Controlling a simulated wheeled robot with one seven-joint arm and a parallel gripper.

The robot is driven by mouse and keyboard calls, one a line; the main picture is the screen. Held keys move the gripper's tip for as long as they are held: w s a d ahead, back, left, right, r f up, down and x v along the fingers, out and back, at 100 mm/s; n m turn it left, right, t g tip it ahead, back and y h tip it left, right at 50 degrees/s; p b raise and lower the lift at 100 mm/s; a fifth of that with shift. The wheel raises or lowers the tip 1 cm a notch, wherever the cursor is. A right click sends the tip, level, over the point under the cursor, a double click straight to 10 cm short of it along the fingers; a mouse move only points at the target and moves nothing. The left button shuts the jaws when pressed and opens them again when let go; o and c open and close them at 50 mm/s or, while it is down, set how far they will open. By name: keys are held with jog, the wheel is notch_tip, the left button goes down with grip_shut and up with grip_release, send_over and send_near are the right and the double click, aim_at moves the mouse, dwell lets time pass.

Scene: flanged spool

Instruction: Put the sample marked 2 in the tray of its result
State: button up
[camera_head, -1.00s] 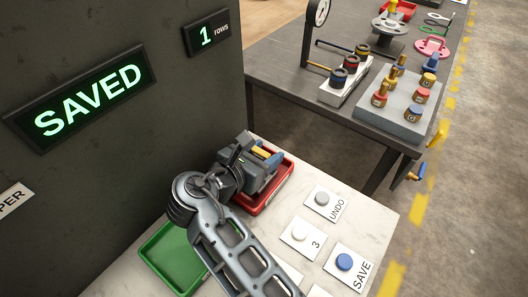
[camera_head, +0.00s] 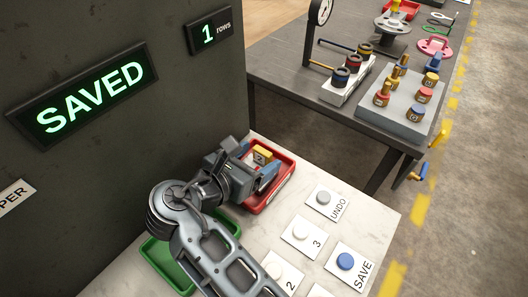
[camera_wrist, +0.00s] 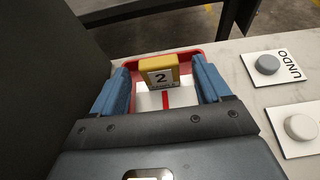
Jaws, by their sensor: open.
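The sample marked 2 (camera_wrist: 160,72) is a yellow block with a white label. It sits in the red tray (camera_wrist: 186,50), and in the head view the sample (camera_head: 263,155) shows in the red tray (camera_head: 289,178) on the white table. My gripper (camera_wrist: 162,95) is open, with its blue fingers on either side of the space just in front of the sample. In the head view my gripper (camera_head: 260,174) is at the red tray. The green tray (camera_head: 164,262) is partly hidden behind my arm. The screen (camera_head: 88,97) reads SAVED.
White cards with buttons lie right of the trays: UNDO (camera_head: 323,198), 3 (camera_head: 301,232), 2 (camera_head: 275,270) and blue SAVE (camera_head: 345,262). A small display (camera_head: 207,32) reads 1 rows. A dark wall stands left. A grey rack (camera_head: 398,112) of several samples stands on the dark table behind.

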jog(key=v, duration=0.8)
jog(key=shift+s, duration=0.1)
